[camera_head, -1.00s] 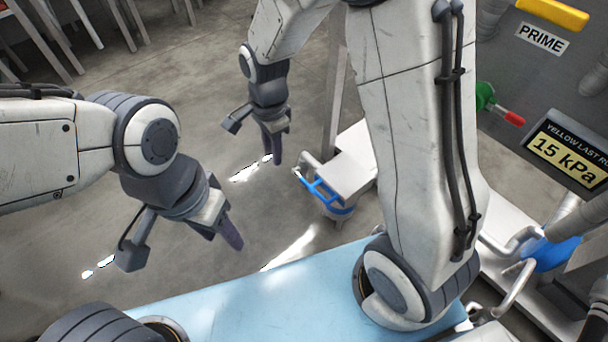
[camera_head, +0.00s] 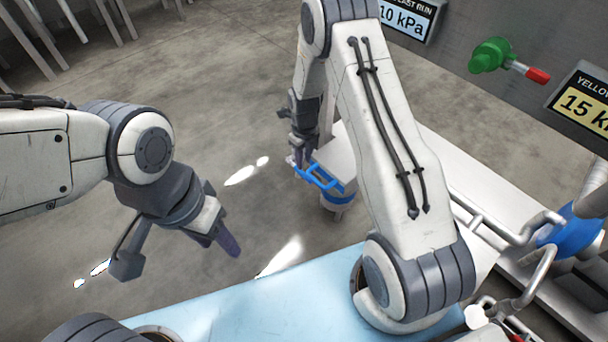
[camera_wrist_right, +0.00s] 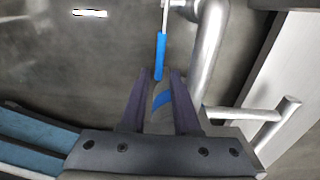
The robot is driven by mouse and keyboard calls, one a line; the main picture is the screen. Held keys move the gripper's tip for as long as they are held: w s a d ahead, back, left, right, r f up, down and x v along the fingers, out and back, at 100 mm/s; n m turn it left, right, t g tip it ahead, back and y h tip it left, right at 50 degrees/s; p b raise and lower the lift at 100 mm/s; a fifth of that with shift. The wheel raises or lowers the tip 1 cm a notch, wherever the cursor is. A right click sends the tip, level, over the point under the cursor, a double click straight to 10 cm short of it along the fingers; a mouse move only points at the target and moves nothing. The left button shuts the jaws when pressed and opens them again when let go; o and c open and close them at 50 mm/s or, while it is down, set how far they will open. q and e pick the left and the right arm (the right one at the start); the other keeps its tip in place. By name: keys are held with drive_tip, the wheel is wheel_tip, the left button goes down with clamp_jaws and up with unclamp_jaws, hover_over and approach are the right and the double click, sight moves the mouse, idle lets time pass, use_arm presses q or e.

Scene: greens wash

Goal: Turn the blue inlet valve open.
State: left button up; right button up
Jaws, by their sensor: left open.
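A blue valve handle (camera_head: 320,177) sits on a blue-banded pipe fitting near the middle of the head view. My right gripper (camera_head: 300,160) is at the left end of this handle. In the right wrist view its two dark fingers (camera_wrist_right: 163,76) are apart, and a blue lever (camera_wrist_right: 161,55) shows just beyond the fingertips. A curved blue part shows between the fingers. I cannot tell whether the fingers touch the lever. My left gripper (camera_head: 222,244) is open and empty, over the floor at the left, away from the valve.
A green valve with a red handle tip (camera_head: 495,58) is on the grey panel. A blue fitting (camera_head: 565,238) with bent pipes is at the right. A pale platform (camera_head: 450,150) lies behind my right arm. Bare floor (camera_head: 200,110) is free at the left.

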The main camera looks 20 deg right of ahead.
sight(304, 174)
wheel_tip(304, 174, down, 6)
drive_tip(key=b, duration=0.3)
drive_tip(key=shift+r, duration=0.1)
clamp_jaws()
idle(1.2)
